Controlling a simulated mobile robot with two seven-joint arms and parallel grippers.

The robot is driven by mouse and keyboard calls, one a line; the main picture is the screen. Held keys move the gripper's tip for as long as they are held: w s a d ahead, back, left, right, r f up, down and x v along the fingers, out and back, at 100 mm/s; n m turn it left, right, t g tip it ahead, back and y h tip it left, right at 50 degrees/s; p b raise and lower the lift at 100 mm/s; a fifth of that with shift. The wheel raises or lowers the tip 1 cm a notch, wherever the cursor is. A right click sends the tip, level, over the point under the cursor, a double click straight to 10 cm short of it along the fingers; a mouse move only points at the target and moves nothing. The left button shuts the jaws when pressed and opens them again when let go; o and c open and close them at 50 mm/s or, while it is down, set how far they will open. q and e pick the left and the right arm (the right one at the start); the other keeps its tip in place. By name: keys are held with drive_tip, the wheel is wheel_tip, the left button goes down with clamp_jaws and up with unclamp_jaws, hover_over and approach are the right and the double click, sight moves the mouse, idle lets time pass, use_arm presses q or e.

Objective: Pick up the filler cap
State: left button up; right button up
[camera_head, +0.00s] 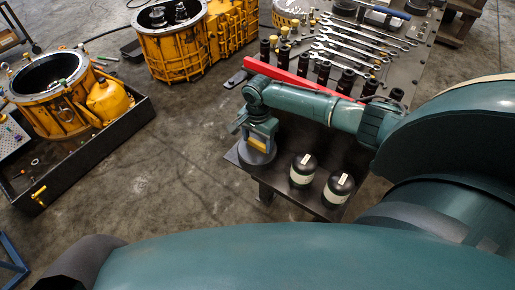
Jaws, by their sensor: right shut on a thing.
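My right gripper (258,143) hangs at the near left corner of the dark tool table, its fingers pointing down. It is shut on a piece with a yellow upper part, which I take to be the filler cap. A dark grey round piece (257,157) shows just below the fingers. I cannot tell whether it is part of the held piece or touches the table. The fingers hide much of the grip. My left gripper is not in view.
Two black canisters (303,170) with white labels stand right of the gripper on the dark table (285,188). Behind my forearm lie a red bar (300,76), dark sockets and several wrenches (350,45). Yellow housings (175,45) stand at the back; another stands in a black tray (110,140) at left.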

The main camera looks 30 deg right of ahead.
drive_tip(key=shift+c, duration=1.4)
